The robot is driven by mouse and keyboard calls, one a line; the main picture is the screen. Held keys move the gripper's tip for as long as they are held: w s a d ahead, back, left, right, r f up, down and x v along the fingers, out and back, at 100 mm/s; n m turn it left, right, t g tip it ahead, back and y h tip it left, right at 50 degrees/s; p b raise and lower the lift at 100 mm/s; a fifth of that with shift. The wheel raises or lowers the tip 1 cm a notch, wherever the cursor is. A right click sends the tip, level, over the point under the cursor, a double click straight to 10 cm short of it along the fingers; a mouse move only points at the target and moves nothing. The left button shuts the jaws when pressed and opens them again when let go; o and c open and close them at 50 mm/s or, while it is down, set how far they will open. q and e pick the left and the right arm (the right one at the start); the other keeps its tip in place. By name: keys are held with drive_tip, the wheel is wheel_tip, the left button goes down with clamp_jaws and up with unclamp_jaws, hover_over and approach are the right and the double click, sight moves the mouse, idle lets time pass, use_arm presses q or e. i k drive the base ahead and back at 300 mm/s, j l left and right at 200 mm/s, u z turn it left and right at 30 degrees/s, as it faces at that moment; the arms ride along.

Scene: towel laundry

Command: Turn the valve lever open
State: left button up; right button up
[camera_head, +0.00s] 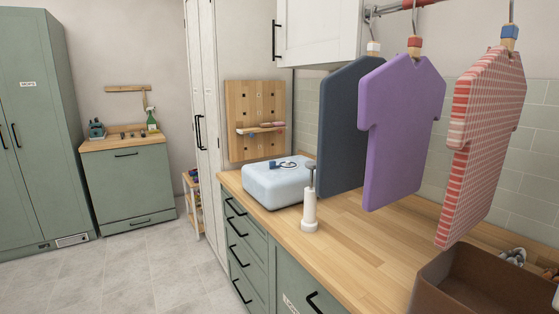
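I cannot make out a valve lever clearly in the head view. A small teal device (96,129) stands on the far small cabinet, too small to tell its parts. A white upright post with a grey stem and flat top (310,212) stands on the wooden counter, beside a pale blue rounded block (275,187). Neither of my grippers shows in the view.
Three shirt shapes, dark blue (340,130), purple (398,130) and red-checked (480,140), hang over the wooden counter (365,235). A brown bin (440,280) is at front right. A spray bottle (152,122) stands on the far cabinet (130,185). The tiled floor (125,270) at left is clear.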

sight(271, 164)
drive_tip(key=i+j+z, duration=0.3)
drive_tip(key=j, duration=0.3)
drive_tip(key=i+j+z, duration=0.3)
drive_tip(key=j, duration=0.45)
drive_tip(key=i+j+z, duration=0.15)
drive_tip(key=j, duration=0.25)
drive_tip(key=i, duration=0.1)
